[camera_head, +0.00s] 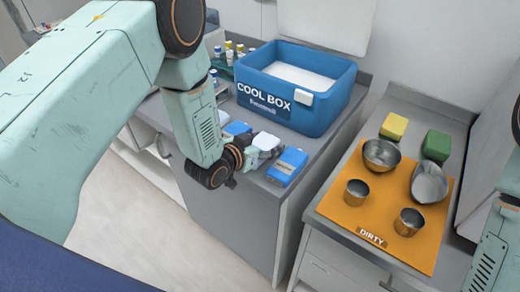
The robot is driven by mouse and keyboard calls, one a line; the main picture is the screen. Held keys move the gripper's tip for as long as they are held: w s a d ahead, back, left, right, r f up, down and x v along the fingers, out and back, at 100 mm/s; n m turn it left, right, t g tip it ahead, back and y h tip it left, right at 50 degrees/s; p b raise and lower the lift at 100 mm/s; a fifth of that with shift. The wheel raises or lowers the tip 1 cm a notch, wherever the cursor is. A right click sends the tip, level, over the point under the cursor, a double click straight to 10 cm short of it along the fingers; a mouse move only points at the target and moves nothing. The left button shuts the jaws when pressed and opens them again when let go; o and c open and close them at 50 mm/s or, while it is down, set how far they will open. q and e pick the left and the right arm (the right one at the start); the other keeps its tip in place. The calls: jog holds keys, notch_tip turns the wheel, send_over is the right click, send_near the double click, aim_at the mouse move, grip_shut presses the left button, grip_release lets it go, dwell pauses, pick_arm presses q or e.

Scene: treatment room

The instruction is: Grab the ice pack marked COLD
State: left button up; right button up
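Small packs lie on the grey counter in front of the cool box: a blue pack with a pale label (287,166) at the front right, a blue pack (238,128) further left, and a whitish pack (266,141) between them. The print on the labels is too small to read, so I cannot tell which is marked COLD. My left gripper (247,160) is over the counter's front edge, just left of the front-right blue pack. Its fingers are mostly hidden by my wrist, so its opening cannot be made out. My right gripper is out of view.
The blue cool box (329,113) stands behind the packs, with several small bottles (228,50) to its left. On the right counter, an orange mat (384,250) marked DIRTY holds several metal vessels, with a yellow block (394,126) and a green block (436,145) behind.

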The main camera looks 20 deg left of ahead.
pick_arm(q)
jog(key=shift+w+a+f, duration=0.1)
jog(key=shift+a+f, duration=0.05)
jog(key=shift+a, duration=0.15)
jog(key=c, duration=0.4)
jog(key=shift+d, duration=0.15)
jog(key=c, duration=0.5)
jog(key=shift+c, duration=0.3)
